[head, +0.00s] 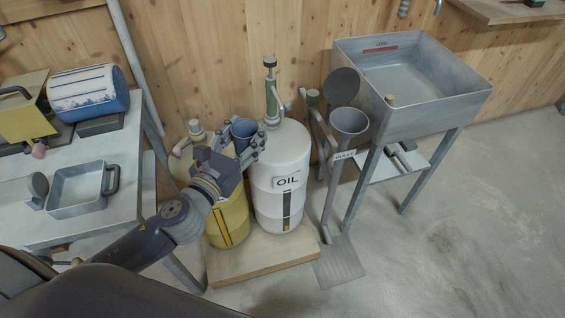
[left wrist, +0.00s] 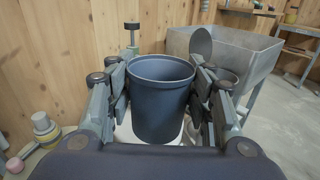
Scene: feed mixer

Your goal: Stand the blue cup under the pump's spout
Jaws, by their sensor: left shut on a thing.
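The blue cup (head: 243,129) is held upright by my left gripper (head: 240,150), beside the upper left of the white OIL drum. In the left wrist view the cup (left wrist: 160,100) sits between the two fingers of the gripper (left wrist: 165,100), its open rim facing up. The green pump (head: 272,98) stands on top of the white drum (head: 282,160), just right of the cup. Part of the pump (left wrist: 132,38) shows behind the cup in the left wrist view. I cannot clearly make out the spout or whether the cup touches the drum. My right gripper is not in view.
A yellow drum (head: 232,220) stands left of the white drum on a wooden platform (head: 262,260). A funnel stand (head: 349,122) and a grey basin (head: 410,125) are to the right. A grey table (head: 120,150) with a tray (head: 80,190) is at the left.

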